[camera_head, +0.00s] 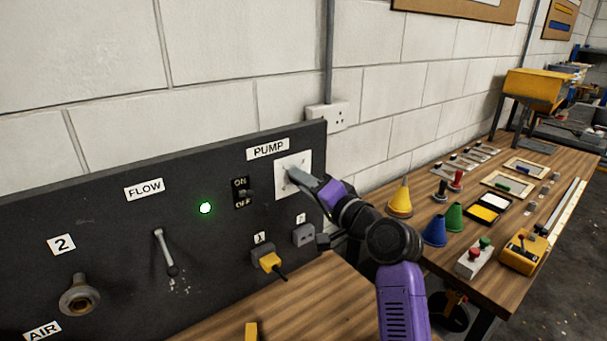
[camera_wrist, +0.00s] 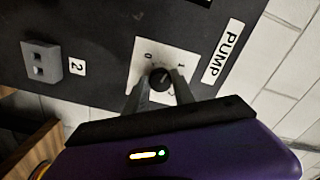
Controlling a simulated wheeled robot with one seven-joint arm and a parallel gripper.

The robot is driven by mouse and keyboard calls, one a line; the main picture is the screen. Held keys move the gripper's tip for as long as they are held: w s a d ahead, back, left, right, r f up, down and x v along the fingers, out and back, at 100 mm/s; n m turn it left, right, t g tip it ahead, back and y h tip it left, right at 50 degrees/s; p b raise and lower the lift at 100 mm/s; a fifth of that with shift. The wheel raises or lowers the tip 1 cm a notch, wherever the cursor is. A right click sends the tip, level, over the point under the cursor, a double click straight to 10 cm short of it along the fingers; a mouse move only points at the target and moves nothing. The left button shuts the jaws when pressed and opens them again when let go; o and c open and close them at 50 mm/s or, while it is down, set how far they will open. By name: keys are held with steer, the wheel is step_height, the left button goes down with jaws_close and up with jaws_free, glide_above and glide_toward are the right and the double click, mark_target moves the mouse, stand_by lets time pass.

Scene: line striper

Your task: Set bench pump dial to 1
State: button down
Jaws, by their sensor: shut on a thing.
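The pump dial is a round black knob (camera_wrist: 160,79) on a white plate (camera_wrist: 143,70) marked 0 and 1 in the wrist view. A light pointer mark on the knob seems to lie between the two numbers, but it is too small to read surely. In the head view the plate (camera_head: 305,161) sits under the PUMP label (camera_head: 268,149) on the dark panel, and my gripper hides the knob. My gripper (camera_head: 292,176) is shut on the knob, with one finger on each side of it in the wrist view (camera_wrist: 160,90).
Left of the dial are an ON/OFF switch (camera_head: 242,193), a lit green lamp (camera_head: 205,208) and the FLOW lever (camera_head: 165,252). Below are sockets, one with a yellow plug (camera_head: 268,262). Cones (camera_head: 400,199) and a yellow control box (camera_head: 524,253) stand on the bench at right.

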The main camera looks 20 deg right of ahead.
steer(key=shift+d+m+p, duration=0.1)
steer(key=shift+m+p, duration=1.8)
steer(key=shift+m, duration=0.9)
steer(key=c, duration=1.1)
jaws_free()
steer(key=shift+o, duration=0.2)
steer(key=b+v, duration=0.1)
steer(key=v, duration=0.7)
steer(key=shift+b, duration=0.35)
